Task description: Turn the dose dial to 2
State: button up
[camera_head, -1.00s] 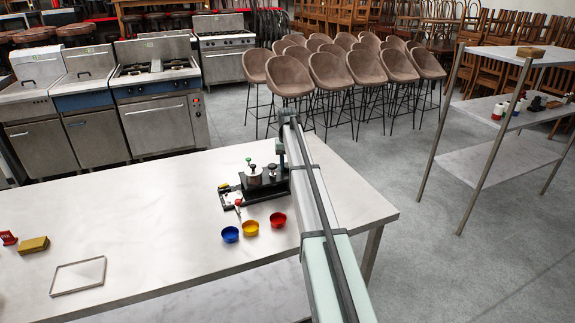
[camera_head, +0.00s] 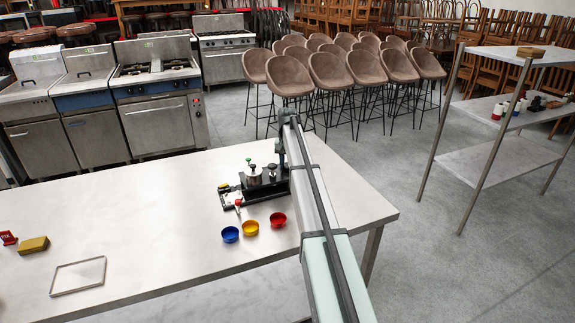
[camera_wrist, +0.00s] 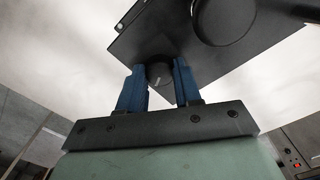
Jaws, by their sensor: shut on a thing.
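The dose dial (camera_wrist: 158,76) is a small dark round knob at the corner of a black plate in the wrist view, with a short pale mark on its face. My gripper (camera_wrist: 159,68) has its two blue fingers on either side of the dial and is shut on it. No numbers around the dial can be read, so I cannot tell its setting. In the head view, the black-based machine (camera_head: 262,184) stands on the table with a metal pot with a green knob on top. My arm hides its right end and the dial there.
Blue (camera_head: 230,234), yellow (camera_head: 251,227) and red (camera_head: 277,219) bowls stand in front of the machine. A small red-tipped item (camera_head: 238,203) lies near its front. A yellow block (camera_head: 33,245) and a thin-framed square tray (camera_head: 78,276) are at the left. The table's middle is clear.

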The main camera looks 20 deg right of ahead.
jog(key=o, duration=1)
jog(key=shift+o, duration=0.2)
notch_tip(320, 180, up, 14)
jog(key=shift+f, duration=0.1)
